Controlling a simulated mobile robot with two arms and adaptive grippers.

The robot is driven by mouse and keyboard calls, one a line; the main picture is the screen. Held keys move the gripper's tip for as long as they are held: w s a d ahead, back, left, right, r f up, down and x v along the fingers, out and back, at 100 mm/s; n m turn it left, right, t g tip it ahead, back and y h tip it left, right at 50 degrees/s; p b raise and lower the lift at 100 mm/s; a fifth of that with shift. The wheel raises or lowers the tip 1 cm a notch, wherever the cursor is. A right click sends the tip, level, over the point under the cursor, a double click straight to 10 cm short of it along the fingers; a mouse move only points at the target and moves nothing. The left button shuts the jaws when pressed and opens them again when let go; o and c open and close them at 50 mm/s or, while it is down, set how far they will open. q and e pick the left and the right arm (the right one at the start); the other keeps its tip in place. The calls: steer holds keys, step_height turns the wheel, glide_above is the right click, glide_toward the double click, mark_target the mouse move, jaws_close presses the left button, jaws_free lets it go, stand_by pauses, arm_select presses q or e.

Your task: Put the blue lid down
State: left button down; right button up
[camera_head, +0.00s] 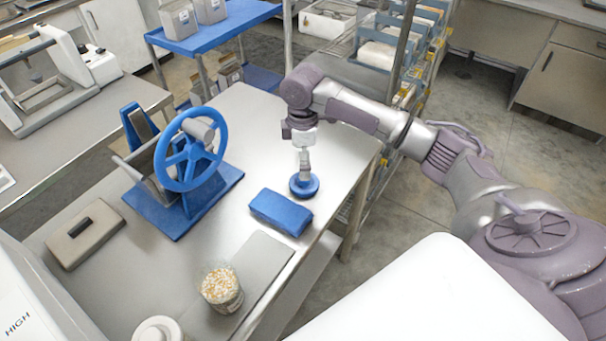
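The blue lid (304,188) is a small round disc near the right edge of the steel table, just behind a blue rectangular block. My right arm comes in from the right, and its gripper (304,171) points down at the lid's middle. Its fingers look closed on the top of the lid, though the grip is small in view. I cannot tell whether the lid touches the table or hangs slightly above it. My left gripper is not in view.
The blue block (281,212) lies close in front of the lid. A blue handwheel device (188,160) stands to the left. The steel table (255,120) is clear behind the lid.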

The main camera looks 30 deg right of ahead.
steer(key=shift+r, duration=2.1)
steer(key=shift+s+f, duration=0.1)
steer(key=shift+f, duration=0.05)
